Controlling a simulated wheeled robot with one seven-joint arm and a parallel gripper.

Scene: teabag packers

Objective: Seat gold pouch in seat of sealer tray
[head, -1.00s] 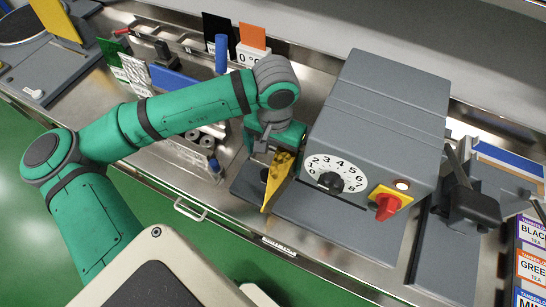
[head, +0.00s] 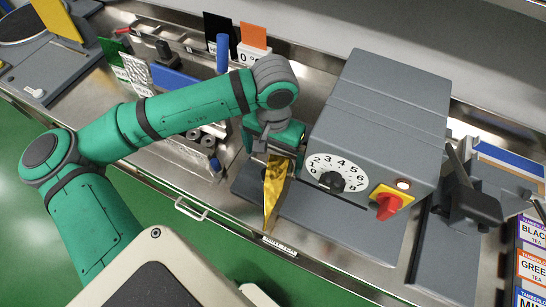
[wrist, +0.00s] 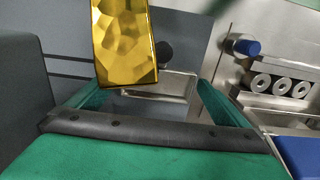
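The gold pouch (head: 274,190) is tilted in front of the sealer's left side, its narrow lower end near the front edge of the grey sealer base (head: 340,222). In the wrist view the pouch (wrist: 124,45) fills the upper left of the space ahead of my fingers. My gripper (head: 275,148) is just above the pouch. In the wrist view its green fingers (wrist: 155,92) stand wide apart, with a clear gap right of the pouch. I cannot tell whether the left finger touches the pouch.
The grey sealer housing (head: 380,115), with a dial (head: 338,173) and red knob (head: 387,206), stands close right of my gripper. Metal rollers (head: 207,141) and a blue post (head: 221,54) are to the left. A bench handle (head: 190,209) sticks out in front.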

